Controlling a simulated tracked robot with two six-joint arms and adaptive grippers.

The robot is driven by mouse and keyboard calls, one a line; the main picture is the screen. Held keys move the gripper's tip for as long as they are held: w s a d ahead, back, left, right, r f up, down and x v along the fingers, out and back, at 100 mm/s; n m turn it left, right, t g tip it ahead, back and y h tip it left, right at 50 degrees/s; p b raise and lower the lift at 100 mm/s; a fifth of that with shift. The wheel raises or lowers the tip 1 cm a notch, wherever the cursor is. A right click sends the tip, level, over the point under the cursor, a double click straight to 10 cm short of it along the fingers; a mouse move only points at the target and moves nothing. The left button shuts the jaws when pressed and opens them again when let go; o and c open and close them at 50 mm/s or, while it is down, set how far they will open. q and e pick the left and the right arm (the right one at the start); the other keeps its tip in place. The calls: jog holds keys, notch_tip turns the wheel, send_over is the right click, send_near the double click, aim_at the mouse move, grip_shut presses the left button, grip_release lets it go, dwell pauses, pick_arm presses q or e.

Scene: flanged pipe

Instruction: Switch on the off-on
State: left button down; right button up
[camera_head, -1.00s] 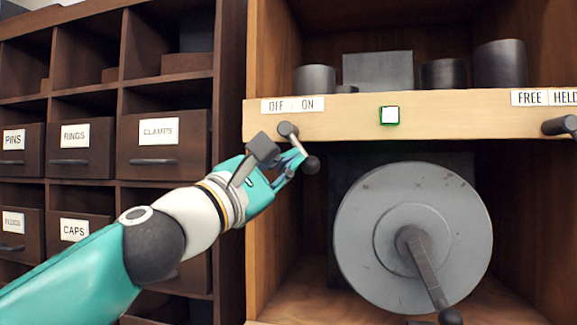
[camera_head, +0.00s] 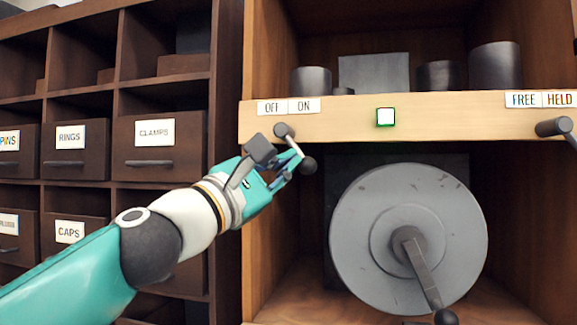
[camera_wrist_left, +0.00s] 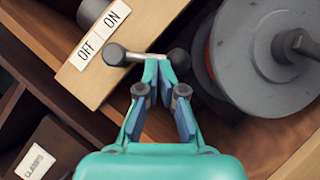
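The off-on lever (camera_head: 296,149) is a dark pivot with a thin rod ending in a dark ball. It hangs down and to the right, below the OFF and ON labels (camera_head: 288,107), on a pale wooden rail. My left gripper (camera_head: 293,163) is at the rod between pivot and ball. In the left wrist view its fingertips (camera_wrist_left: 157,68) come together against or just beside the rod, and partly cover it. I cannot tell whether the rod is pinched between them. The ball (camera_wrist_left: 180,60) shows past the fingertips. My right gripper is not in view.
A white button with a green frame (camera_head: 386,117) sits mid-rail. A second lever (camera_head: 554,127) is at the right under FREE and HELD labels (camera_head: 540,100). A large grey flanged disc (camera_head: 365,240) with a handle stands below. Labelled drawers (camera_head: 160,145) fill the left.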

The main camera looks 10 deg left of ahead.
pick_arm(q)
jog(key=shift+d+f, duration=0.25)
jog(key=shift+d, duration=0.05)
dwell(0.5)
jog(key=shift+a, duration=0.1)
jog(key=w+a+b+v, duration=0.1)
jog(key=b+v, duration=0.5)
jog(key=v, duration=0.7)
jog(key=shift+w+a+f, duration=0.35)
jog(key=shift+w+a, duration=0.1)
jog(key=shift+a, duration=0.15)
